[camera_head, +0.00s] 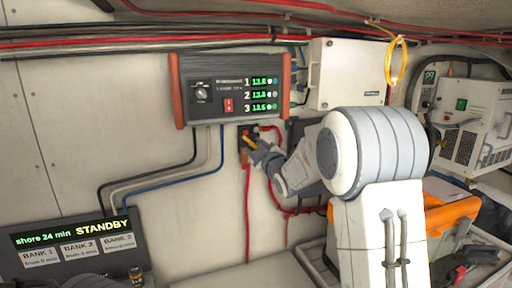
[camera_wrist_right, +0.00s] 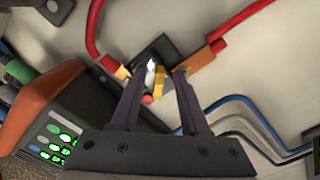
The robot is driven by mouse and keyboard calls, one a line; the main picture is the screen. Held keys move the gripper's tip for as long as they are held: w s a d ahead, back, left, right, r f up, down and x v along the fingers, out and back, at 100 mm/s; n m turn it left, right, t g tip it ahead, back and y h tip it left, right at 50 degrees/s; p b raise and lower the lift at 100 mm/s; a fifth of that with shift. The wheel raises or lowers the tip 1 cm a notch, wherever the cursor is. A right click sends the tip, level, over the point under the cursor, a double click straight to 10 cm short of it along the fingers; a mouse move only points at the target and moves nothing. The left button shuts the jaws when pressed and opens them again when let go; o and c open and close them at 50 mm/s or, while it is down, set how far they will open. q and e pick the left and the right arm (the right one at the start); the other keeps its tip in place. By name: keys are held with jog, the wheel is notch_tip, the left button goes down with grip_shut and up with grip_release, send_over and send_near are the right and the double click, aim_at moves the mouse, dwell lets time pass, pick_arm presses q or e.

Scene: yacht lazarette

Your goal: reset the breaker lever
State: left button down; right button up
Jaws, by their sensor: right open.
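The breaker (camera_head: 243,132) is a small dark block on the pale wall, just below the panel with green readouts, with red cables at it. In the right wrist view its dark body (camera_wrist_right: 158,49) sits between copper-coloured cable ends. A yellow lever (camera_head: 248,142) shows at the breaker; in the wrist view the yellow part (camera_wrist_right: 160,82) lies between my fingers, near a small red tip (camera_wrist_right: 147,99). My right gripper (camera_head: 254,148) is open at the breaker, its fingers (camera_wrist_right: 154,76) on either side of the lever. Contact cannot be told.
The readout panel (camera_head: 228,88) with orange ends juts out above the breaker. A white box (camera_head: 346,74) is to its right. Black, white and blue cables (camera_head: 221,150) run down left. A STANDBY display (camera_head: 72,245) stands lower left; an orange case (camera_head: 452,216) lies right.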

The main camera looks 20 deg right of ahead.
aim_at(255, 135)
grip_shut()
jog(key=shift+d+b, duration=0.1)
jog(key=shift+b, duration=0.45)
jog(key=n+b, duration=0.1)
jog(key=b, duration=0.1)
jog(key=n+b, duration=0.2)
jog(key=r+n+b, duration=0.1)
jog(key=b, duration=0.1)
jog(key=shift+d+n, duration=0.3)
jog(key=shift+d, duration=0.05)
jog(key=shift+d+r+n+b, duration=0.1)
jog(key=shift+r+n+b, duration=0.35)
jog(key=shift+n+b, duration=0.55)
jog(key=shift+r+n+b, duration=0.4)
jog(key=shift+n+b, duration=0.3)
jog(key=shift+n, duration=0.5)
jog(key=shift+r, duration=0.1)
